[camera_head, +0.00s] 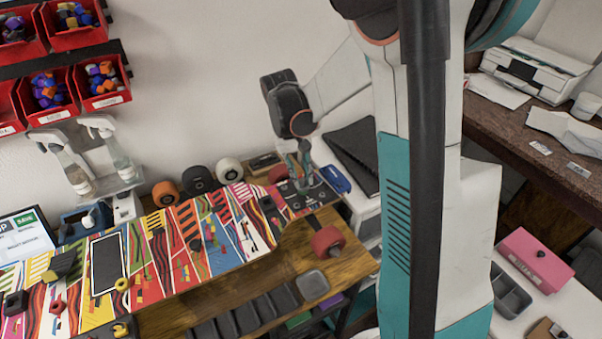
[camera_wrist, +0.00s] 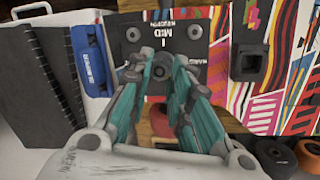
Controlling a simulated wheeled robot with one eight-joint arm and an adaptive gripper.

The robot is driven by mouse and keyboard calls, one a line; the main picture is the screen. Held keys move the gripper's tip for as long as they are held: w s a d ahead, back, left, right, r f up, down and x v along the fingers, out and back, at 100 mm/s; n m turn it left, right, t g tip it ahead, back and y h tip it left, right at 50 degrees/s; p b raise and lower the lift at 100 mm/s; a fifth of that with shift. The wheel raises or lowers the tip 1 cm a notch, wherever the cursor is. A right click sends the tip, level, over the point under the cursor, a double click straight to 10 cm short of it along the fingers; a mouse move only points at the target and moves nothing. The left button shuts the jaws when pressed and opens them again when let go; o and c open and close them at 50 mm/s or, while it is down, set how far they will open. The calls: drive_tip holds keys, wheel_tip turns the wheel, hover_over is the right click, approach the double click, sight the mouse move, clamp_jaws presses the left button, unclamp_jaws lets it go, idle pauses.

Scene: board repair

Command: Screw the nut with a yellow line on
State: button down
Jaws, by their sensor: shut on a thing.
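My gripper (camera_head: 302,183) points down over the dark metal plate (camera_head: 322,195) at the right end of a colourful striped board (camera_head: 222,222). I cannot tell whether the nut touches a bolt.
A red wheel (camera_head: 327,241) sticks out at the board's near side. Several loose wheels, one white (camera_head: 229,169), stand behind the board. A blue box (camera_head: 336,178) and a black folder (camera_head: 355,150) lie to the right. Black trays (camera_head: 250,312) line the bench front.

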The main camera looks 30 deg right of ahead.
drive_tip(key=m+y, duration=0.1)
drive_tip(key=m, duration=0.4)
drive_tip(key=shift+d+m+g, duration=0.15)
drive_tip(key=shift+m+g, duration=0.15)
drive_tip(key=shift+m, duration=0.1)
drive_tip(key=m+y, duration=0.1)
drive_tip(key=m, duration=0.3)
drive_tip(key=shift+d+f+m, duration=0.1)
drive_tip(key=shift+d+m, duration=0.05)
drive_tip(key=shift+m, duration=0.25)
drive_tip(key=c, duration=1.4)
unclamp_jaws()
drive_tip(key=c, duration=0.3)
